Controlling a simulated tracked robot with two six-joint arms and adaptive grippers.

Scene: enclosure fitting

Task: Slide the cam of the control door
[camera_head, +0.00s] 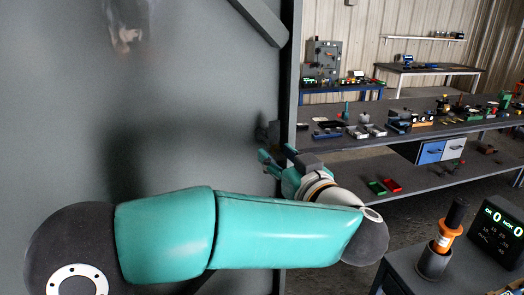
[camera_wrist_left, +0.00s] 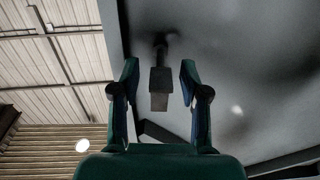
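The control door is a large grey panel (camera_head: 200,90) that fills the left of the head view. A small dark part, apparently the cam (camera_head: 268,131), sits near its right edge. In the left wrist view the cam (camera_wrist_left: 159,82) is a dark block on a short stem from the grey surface. My left gripper (camera_head: 268,163) is just below it in the head view. In the wrist view the left gripper (camera_wrist_left: 159,72) is open, with one finger on each side of the block and visible gaps on both sides. My right gripper is not in view.
A dark bar (camera_head: 262,20) crosses the panel's top right. Beyond the panel edge stand a long grey workbench (camera_head: 330,148) with many small parts and a lower shelf. A nearer table holds an orange-and-black tool (camera_head: 446,236) in a cup and a display (camera_head: 497,235).

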